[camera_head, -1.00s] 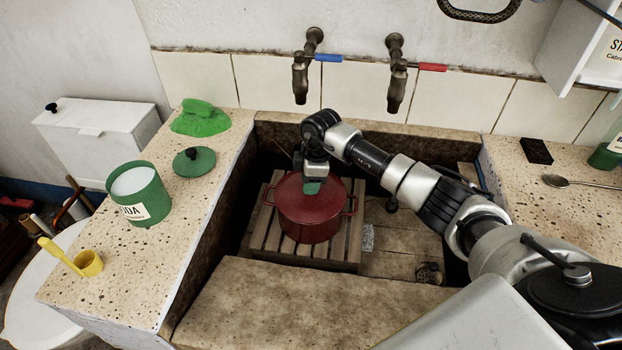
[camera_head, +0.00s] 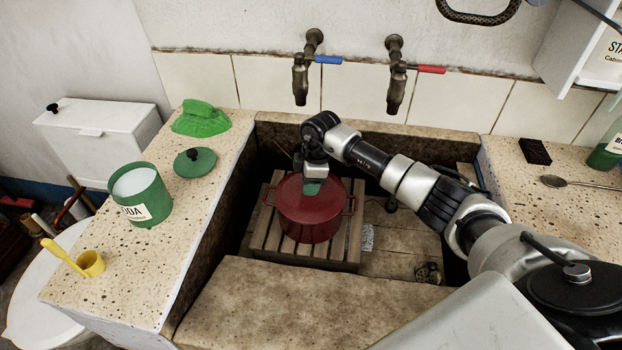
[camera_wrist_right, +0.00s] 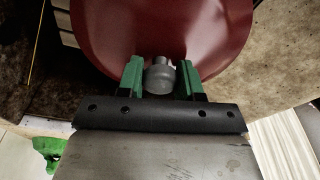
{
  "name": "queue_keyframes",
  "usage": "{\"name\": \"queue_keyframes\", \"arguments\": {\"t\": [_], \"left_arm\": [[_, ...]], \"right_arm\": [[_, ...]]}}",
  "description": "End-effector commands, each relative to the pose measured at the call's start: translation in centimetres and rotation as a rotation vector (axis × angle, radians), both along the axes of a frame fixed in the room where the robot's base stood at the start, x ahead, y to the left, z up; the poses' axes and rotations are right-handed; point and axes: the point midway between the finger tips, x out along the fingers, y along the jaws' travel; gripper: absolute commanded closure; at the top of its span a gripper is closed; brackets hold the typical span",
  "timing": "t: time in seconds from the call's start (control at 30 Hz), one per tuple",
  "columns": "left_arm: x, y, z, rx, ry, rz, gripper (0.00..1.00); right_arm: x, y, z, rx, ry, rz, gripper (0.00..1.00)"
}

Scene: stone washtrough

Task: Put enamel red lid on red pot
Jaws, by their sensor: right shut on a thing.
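The red pot (camera_head: 310,226) stands on a slatted wooden rack inside the stone trough. The red lid (camera_head: 291,191) lies over the pot's mouth, and it fills the upper part of the right wrist view (camera_wrist_right: 160,32). Whether its rim sits fully flush all round is hard to tell, as my gripper covers part of it. My right gripper (camera_head: 312,186) is above the lid, its green fingers shut on the lid's grey knob (camera_wrist_right: 160,79). My left gripper is not in view.
Two taps (camera_head: 300,80) (camera_head: 397,90) hang behind. A green soda tin (camera_head: 150,190), its green lid (camera_head: 195,161), a green cloth (camera_head: 201,119) and a yellow scoop (camera_head: 91,263) are on the left ledge.

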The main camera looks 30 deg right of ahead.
Motion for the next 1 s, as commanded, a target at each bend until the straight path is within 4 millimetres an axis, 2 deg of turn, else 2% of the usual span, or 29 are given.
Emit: {"name": "queue_keyframes", "arguments": {"t": [0.33,0.37,0.53,0.73,0.9,1.0], "left_arm": [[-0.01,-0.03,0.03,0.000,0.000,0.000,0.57],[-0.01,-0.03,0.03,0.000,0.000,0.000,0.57],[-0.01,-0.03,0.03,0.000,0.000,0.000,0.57],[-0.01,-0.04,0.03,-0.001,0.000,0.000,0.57],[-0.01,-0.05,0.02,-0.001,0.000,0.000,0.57],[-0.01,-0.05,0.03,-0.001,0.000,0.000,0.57]], "right_arm": [[0.01,0.01,-0.02,0.001,0.000,0.000,0.94],[0.01,0.01,-0.02,0.001,0.000,0.000,0.63],[0.02,0.00,-0.02,0.001,0.000,0.000,0.37],[0.01,-0.01,-0.03,0.000,0.000,0.000,0.35],[-0.02,-0.02,-0.09,-0.001,0.001,0.000,0.10],[-0.02,-0.01,-0.08,0.000,0.001,0.000,0.09]]}}
